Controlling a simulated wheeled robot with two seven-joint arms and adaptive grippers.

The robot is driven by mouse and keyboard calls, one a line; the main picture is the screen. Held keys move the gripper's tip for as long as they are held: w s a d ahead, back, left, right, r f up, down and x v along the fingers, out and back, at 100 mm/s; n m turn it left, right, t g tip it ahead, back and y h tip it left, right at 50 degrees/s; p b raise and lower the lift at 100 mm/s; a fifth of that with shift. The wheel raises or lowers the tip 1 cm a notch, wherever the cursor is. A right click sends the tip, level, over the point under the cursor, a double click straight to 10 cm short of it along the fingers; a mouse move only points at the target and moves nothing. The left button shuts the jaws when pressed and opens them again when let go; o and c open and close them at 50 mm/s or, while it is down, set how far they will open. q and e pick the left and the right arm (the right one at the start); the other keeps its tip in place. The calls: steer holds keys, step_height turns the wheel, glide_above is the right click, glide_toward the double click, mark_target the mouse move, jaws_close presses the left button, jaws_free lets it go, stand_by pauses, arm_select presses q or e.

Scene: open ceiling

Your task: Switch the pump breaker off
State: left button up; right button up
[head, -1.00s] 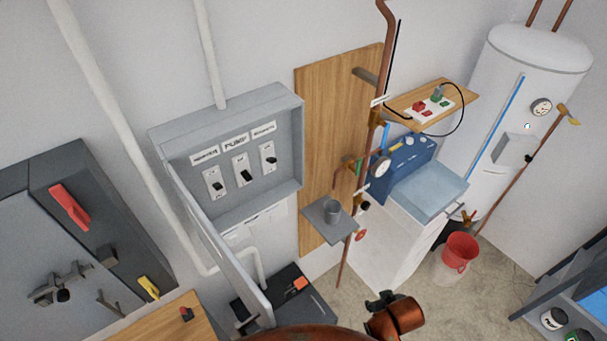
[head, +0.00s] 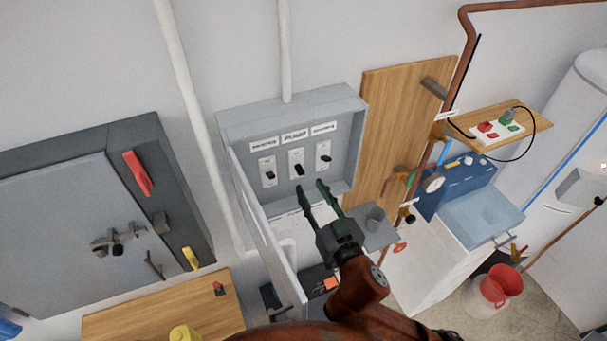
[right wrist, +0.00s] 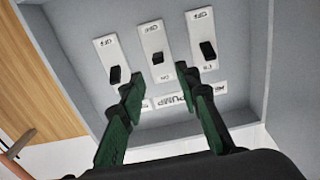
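The grey breaker box (head: 290,104) hangs open on the wall, with three breakers in a row. The pump breaker (head: 296,159) is the middle one, under the PUMP label (head: 295,135); its black toggle sticks out, and I cannot tell its setting for certain. My right gripper (head: 312,186) is open and empty, just below and in front of it in the head view. In the right wrist view, which shows the box upside down, the pump breaker (right wrist: 154,43) lies beyond and between the open fingers (right wrist: 163,90), apart from them. My left gripper is out of view.
The box's open door (head: 263,228) stands out left of my right gripper. Neighbouring breakers (head: 267,172) and (head: 323,154) sit close on both sides.

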mark_target(302, 174)
steer(key=p+x, duration=0.1)
steer(key=x, duration=0.5)
steer(key=shift+w, duration=0.3)
steer(key=shift+c, duration=0.5)
jaws_close()
